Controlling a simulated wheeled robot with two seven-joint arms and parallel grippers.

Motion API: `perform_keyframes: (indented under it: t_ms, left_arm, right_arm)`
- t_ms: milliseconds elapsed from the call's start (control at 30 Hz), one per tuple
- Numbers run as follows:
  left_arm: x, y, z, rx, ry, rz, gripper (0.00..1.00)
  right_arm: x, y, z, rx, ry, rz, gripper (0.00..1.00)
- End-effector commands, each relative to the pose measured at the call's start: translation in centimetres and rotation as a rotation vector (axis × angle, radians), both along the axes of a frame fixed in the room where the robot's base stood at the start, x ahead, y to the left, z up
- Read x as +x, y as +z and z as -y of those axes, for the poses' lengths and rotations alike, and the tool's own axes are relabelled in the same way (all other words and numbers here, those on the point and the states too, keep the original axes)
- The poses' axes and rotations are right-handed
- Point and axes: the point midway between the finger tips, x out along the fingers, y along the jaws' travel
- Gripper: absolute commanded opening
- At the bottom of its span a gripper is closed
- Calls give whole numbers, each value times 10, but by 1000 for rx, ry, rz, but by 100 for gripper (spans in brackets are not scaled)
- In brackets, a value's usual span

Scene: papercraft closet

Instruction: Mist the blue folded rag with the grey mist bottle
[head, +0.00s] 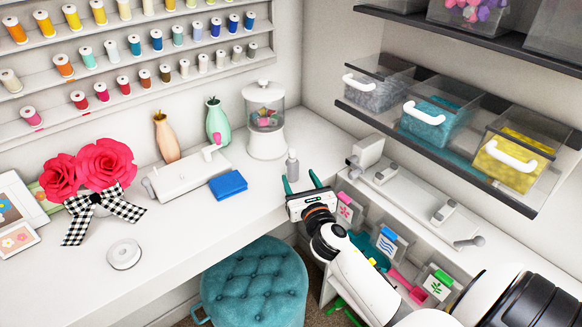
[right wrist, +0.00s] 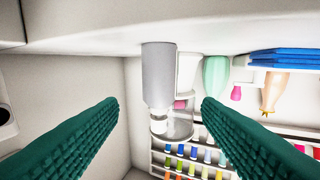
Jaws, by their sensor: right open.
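The grey mist bottle (head: 292,168) stands upright on the desk near the corner, right of the rag. In the right wrist view, which looks upside down, the bottle (right wrist: 158,78) sits between and beyond the fingers. My right gripper (head: 301,182) is open and empty, its green fingers pointing at the bottle, apart from it. My left gripper is not in view.
A shelf of bins (head: 437,120) overhangs the right side. The desk front is mostly clear beside the white disc (head: 124,254).

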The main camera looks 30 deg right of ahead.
Motion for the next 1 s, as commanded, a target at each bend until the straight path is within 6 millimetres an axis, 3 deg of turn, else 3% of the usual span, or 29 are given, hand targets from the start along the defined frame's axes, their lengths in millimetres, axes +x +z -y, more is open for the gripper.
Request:
perform_keyframes:
  t_ms: [100,367,667,1000]
  left_arm:
    - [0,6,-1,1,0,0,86]
    - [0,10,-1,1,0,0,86]
    - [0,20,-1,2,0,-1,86]
    - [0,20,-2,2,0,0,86]
  right_arm:
    - [21,2,6,4,-1,1,59]
    - [41,2,12,6,0,1,59]
    - [81,5,25,7,-1,0,59]
    - [87,4,26,6,1,0,56]
